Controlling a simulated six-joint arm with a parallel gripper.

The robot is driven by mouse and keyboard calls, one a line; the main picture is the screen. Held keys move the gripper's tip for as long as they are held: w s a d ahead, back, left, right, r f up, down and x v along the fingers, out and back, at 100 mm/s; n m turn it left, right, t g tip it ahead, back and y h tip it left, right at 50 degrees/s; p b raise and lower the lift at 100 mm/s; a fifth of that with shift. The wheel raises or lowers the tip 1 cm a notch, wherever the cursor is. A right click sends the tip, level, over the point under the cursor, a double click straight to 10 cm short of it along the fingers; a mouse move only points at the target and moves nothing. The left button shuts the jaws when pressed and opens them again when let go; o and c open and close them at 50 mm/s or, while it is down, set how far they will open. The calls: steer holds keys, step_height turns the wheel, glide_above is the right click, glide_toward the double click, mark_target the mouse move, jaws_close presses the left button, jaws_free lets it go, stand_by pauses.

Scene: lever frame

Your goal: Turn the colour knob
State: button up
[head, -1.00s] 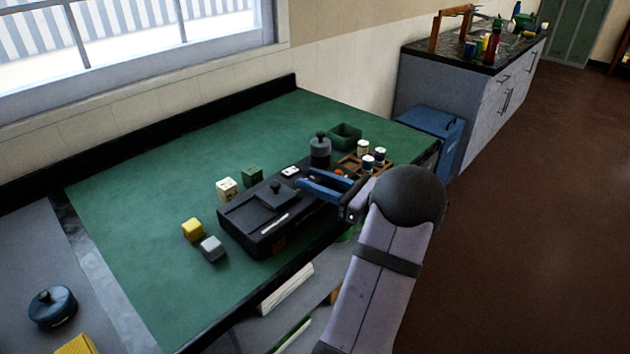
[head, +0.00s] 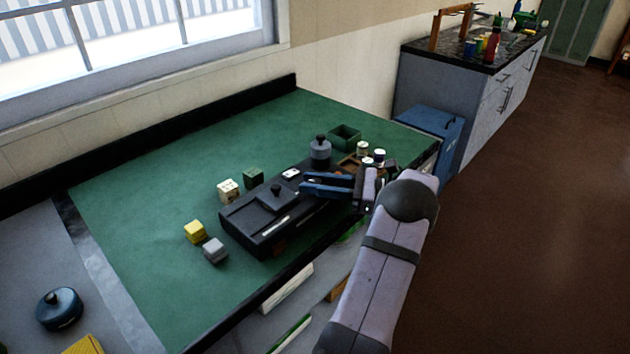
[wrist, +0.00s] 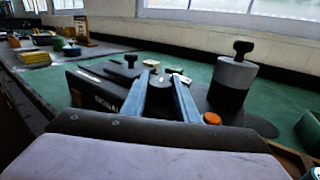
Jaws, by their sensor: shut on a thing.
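The black device (head: 262,222), a low box with a raised lid and a white strip, lies near the front edge of the green table. It also shows in the wrist view (wrist: 95,90). My gripper (head: 305,184) has its two blue fingers over the right end of the device. A white tile-like piece (head: 290,174) is just beyond the fingertips.
A grey knobbed cylinder (head: 320,152) stands close behind my fingers. A green open box (head: 345,136) and several small jars (head: 363,150) are to the right. Yellow (head: 195,231), grey (head: 215,250), cream and green blocks lie left of and behind the device. The table's back left is clear.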

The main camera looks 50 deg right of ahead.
steer(key=shift+y, duration=0.3)
steer(key=o, duration=1.1)
steer(key=shift+c, duration=0.2)
steer(key=shift+s, duration=0.1)
steer(key=shift+b+v, duration=0.8)
steer(key=shift+v, duration=2.85)
steer(key=shift+r, duration=0.1)
